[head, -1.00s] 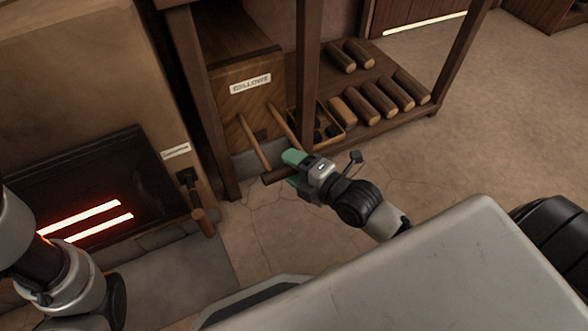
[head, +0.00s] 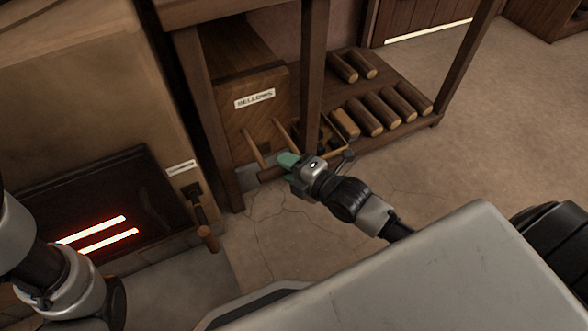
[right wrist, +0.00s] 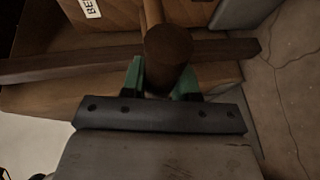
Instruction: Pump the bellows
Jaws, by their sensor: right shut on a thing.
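The bellows (head: 262,83) is a wooden box with a white "BELLOWS" label, set under the wooden bench at upper middle in the head view. Two wooden rods run from its front to a round crossbar handle (head: 269,174). My right gripper (head: 287,162), with green fingers, is shut on this handle. In the right wrist view the handle (right wrist: 168,50) sits between the two green fingers, its round end towards the camera. My left arm shows at the lower left of the head view, but its gripper is out of the picture.
A furnace with two glowing bars (head: 100,235) stands at left, with a wooden-handled lever (head: 208,238) on its right side. Several logs (head: 383,110) lie on the low shelf, beside a bench post (head: 313,75). The floor (head: 420,185) at right is clear.

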